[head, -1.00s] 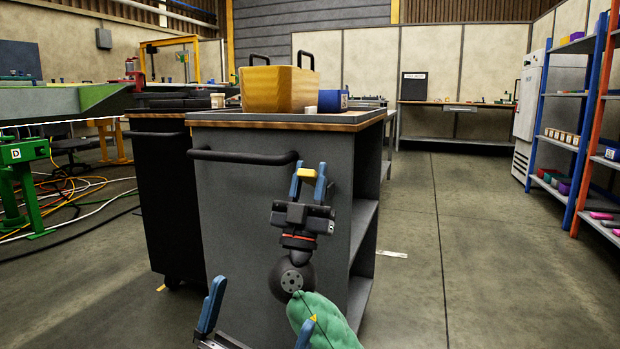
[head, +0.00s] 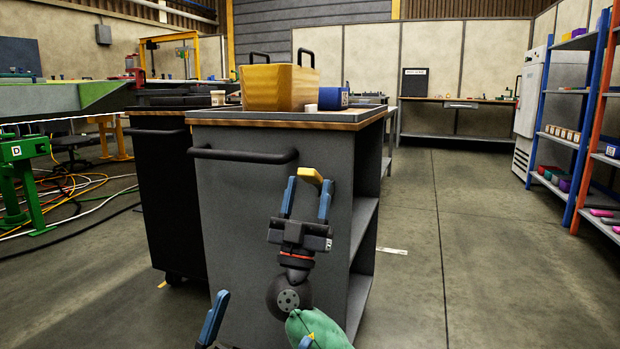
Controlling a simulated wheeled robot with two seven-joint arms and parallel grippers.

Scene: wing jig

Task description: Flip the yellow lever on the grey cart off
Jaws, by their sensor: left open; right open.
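The grey cart (head: 245,235) stands in front of me with its near side facing me. The yellow lever (head: 311,175) shows on that side near its right edge, just beyond my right fingertips. My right gripper (head: 309,184) is open, its blue fingers pointing up either side of the lever; I cannot tell whether they touch it. The lever's base is hidden. My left gripper (head: 262,322) is low at the bottom edge, open and empty, mostly out of frame.
A black handle bar (head: 243,155) sticks out from the cart's upper side. A yellow bin (head: 280,88) and a blue box (head: 333,99) stand on top. A black cart (head: 160,200) is to the left. The floor on the right is clear.

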